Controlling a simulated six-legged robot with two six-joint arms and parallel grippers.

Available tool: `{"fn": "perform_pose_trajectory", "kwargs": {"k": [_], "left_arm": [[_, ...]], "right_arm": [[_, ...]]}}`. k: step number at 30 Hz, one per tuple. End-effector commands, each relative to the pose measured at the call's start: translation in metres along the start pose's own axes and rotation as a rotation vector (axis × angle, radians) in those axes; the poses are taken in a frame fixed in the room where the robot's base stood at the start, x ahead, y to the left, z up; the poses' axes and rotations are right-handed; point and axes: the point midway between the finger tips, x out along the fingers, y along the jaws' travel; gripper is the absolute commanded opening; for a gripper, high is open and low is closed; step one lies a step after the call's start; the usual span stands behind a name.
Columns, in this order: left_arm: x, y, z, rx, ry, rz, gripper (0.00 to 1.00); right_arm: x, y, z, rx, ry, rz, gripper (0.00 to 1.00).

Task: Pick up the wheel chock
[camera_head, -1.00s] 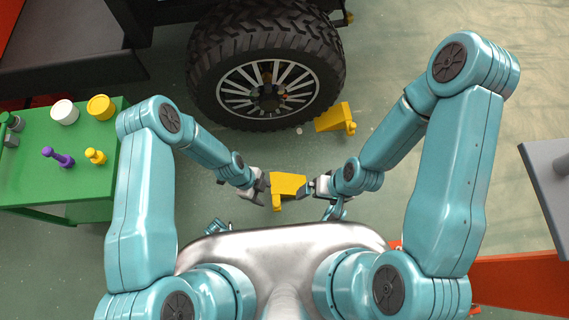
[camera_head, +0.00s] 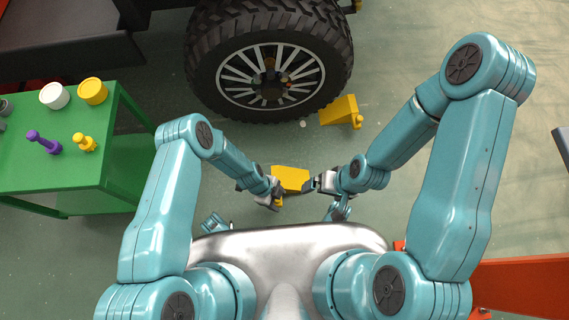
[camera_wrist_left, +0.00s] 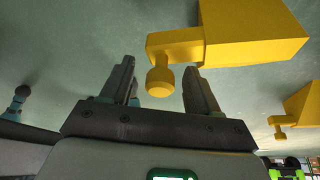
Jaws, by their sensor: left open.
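A yellow wheel chock (camera_head: 291,178) with a short knobbed handle shows between my two grippers in the head view. In the left wrist view the chock (camera_wrist_left: 250,32) fills the upper right, and its round knob shows between my left fingers, nearer the right one. My left gripper (camera_head: 274,194) is open at the chock's lower left and does not grip it. My right gripper (camera_head: 316,184) is close to the chock's right end; its fingers are too small to read. A second yellow chock (camera_head: 339,110) stands beside the tyre, and it also shows in the left wrist view (camera_wrist_left: 303,108).
A large black-tyred wheel (camera_head: 269,62) stands just beyond the chocks. A green cart (camera_head: 122,150) at left carries white and yellow round pieces and purple and yellow knobbed pieces. A red-orange beam (camera_head: 525,284) lies at lower right. Floor to the right of the second chock is clear.

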Motion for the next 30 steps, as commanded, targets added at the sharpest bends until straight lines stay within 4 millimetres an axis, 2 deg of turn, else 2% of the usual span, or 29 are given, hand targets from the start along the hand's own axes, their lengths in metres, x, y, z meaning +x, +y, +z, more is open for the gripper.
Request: {"fn": "perform_pose_trajectory", "kwargs": {"k": [2,3,8,9,30], "left_arm": [[-0.0013,-0.0001,-0.0003,0.0,0.0,0.0,0.61],[-0.0013,-0.0001,-0.0003,0.0,0.0,0.0,0.54],[-0.0014,0.0,-0.0003,0.0,0.0,0.0,0.02],[-0.0014,0.0,-0.0003,0.0,0.0,0.0,0.0],[-0.0015,0.0001,-0.0002,-0.002,0.0,0.0,0.0]], "right_arm": [[-0.0011,-0.0004,0.0,0.0,0.0,0.0,1.0],[-0.0011,-0.0004,0.0,0.0,0.0,0.0,1.0],[-0.001,-0.0005,0.0001,-0.001,0.0,0.0,1.0],[-0.001,-0.0005,0.0001,-0.001,0.0,0.0,1.0],[-0.0009,-0.0005,0.0003,-0.001,-0.001,0.0,1.0]]}}
